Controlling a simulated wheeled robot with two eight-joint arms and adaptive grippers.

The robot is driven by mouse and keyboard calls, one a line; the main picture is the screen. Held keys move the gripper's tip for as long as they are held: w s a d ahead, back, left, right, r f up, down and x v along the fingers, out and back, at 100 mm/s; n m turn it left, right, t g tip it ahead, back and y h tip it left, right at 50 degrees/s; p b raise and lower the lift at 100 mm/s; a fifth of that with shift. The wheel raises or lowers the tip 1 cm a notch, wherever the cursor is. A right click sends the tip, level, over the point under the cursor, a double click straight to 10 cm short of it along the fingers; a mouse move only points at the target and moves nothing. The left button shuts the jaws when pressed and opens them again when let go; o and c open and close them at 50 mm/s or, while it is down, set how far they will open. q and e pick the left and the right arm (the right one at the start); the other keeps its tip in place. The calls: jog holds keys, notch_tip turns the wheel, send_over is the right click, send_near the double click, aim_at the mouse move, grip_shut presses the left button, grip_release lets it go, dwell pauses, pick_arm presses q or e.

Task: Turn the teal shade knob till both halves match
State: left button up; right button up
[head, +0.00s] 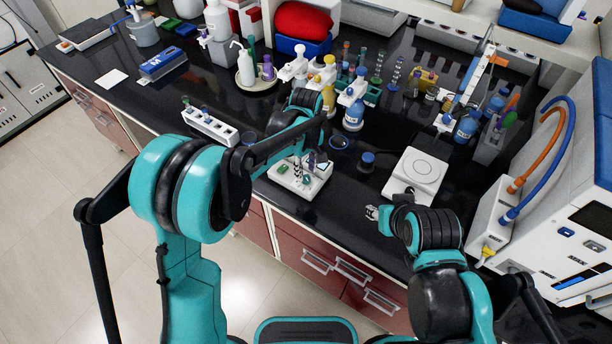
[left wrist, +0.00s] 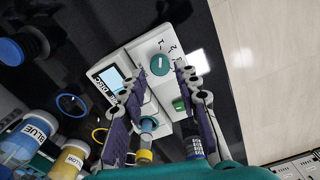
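The white device (head: 290,183) sits near the counter's front edge. In the left wrist view, the white device (left wrist: 150,50) has a round teal knob (left wrist: 160,65) with a white pointer line and numbers beside it.
Blue-labelled (left wrist: 34,137) and yellow-labelled (left wrist: 70,158) bottles stand behind the device. A white rack (head: 210,126) is at its left. A dark-blue knob-like object (head: 367,160) and a white balance-like plate (head: 418,172) are at its right. Small cylinders (left wrist: 147,125) show between my left fingers.

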aim_at(306, 178)
pick_arm(q)
jog(key=shift+f, duration=1.65)
grip_shut()
